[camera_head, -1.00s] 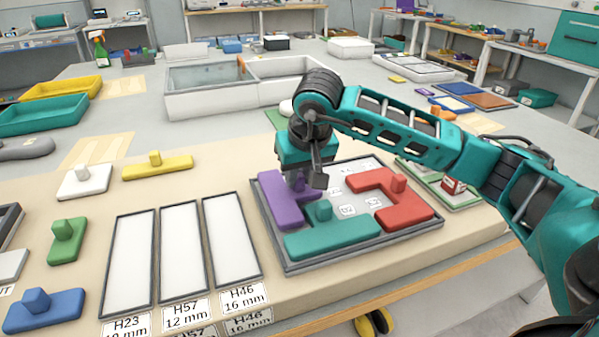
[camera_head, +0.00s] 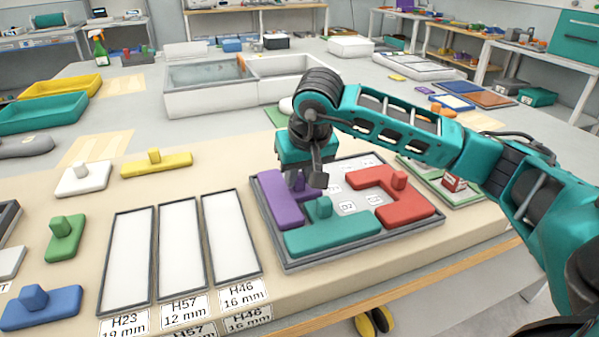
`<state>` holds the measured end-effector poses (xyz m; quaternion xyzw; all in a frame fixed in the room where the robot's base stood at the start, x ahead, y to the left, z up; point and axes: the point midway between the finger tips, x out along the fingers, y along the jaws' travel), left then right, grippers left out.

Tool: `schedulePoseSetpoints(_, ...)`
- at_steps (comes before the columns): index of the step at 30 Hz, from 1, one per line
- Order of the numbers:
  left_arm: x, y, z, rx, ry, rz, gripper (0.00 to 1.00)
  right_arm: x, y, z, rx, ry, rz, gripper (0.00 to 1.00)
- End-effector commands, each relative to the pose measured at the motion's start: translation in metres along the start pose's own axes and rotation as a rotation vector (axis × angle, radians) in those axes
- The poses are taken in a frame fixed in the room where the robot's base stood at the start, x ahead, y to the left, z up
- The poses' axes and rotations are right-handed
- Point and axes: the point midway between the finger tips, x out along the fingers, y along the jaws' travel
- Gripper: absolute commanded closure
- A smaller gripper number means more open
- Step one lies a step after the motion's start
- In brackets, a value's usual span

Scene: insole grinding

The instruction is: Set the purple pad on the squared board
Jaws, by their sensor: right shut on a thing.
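The purple pad (camera_head: 278,203) lies at the left side of the squared board (camera_head: 290,266), beside the teal pad (camera_head: 335,231). A red pad (camera_head: 395,204) sits on the board's right side. My right gripper (camera_head: 301,184) is over the purple pad, shut on its knob. The gripper body hides part of the pad and the board's back left corner. Bare squares with small labels show in the middle of the board. My left gripper is not in view.
Left of the board are three white labelled panels (camera_head: 180,250). White (camera_head: 83,180), yellow (camera_head: 157,165), green (camera_head: 65,238) and blue (camera_head: 40,307) knobbed pads lie further left. A divided white bin (camera_head: 210,98) stands behind. A green tray (camera_head: 452,192) lies right of the board.

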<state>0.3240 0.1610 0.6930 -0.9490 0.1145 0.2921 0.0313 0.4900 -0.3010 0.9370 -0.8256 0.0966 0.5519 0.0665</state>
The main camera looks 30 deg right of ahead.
Motion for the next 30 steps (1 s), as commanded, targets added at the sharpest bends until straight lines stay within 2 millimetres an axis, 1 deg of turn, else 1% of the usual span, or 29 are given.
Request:
schedulePoseSetpoints(22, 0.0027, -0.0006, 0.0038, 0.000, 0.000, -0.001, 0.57, 0.0037, 0.0003, 0.0013, 0.000, 0.001, 0.000, 1.00)
schedulePoseSetpoints(23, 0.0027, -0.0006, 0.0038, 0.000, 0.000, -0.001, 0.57, 0.0037, 0.0003, 0.0013, 0.000, 0.001, 0.000, 0.73)
schedulePoseSetpoints(25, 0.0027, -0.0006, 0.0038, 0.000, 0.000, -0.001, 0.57, 0.0038, 0.0004, 0.0014, 0.000, 0.001, 0.000, 0.67)
schedulePoseSetpoints(30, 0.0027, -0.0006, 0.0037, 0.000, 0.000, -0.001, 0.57, 0.0038, 0.0004, 0.0014, 0.000, 0.001, 0.000, 0.67)
